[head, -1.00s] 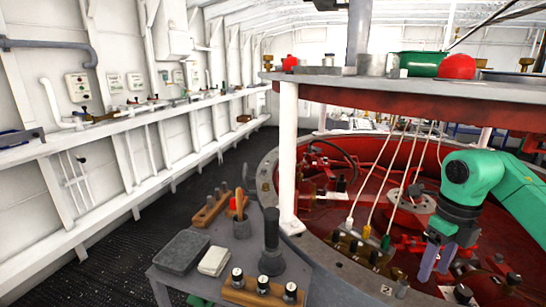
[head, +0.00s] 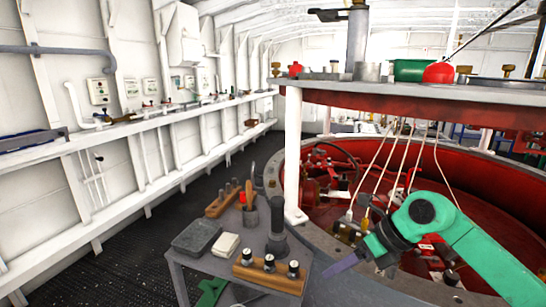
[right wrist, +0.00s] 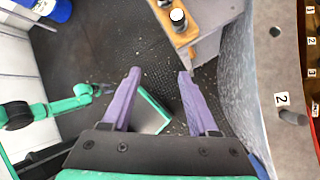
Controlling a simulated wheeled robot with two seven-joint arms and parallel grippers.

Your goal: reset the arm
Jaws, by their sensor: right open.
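My right arm is green and comes in from the right in the head view. My right gripper (head: 340,264) has purple fingers and is beside the front right of the small grey side table, near the rim of the red-lined round pit. In the right wrist view my right gripper (right wrist: 158,75) is open, with its two fingers well apart and nothing between them. The dark deck floor shows between and beyond the fingers.
The side table (head: 205,262) carries a wooden block (head: 270,277) with dark knobs, a dark upright cylinder (head: 278,235) and a grey tray (head: 196,237). A white post (head: 293,150) supports the shelf (head: 400,96) above the pit. Dark floor (head: 135,245) lies open at left.

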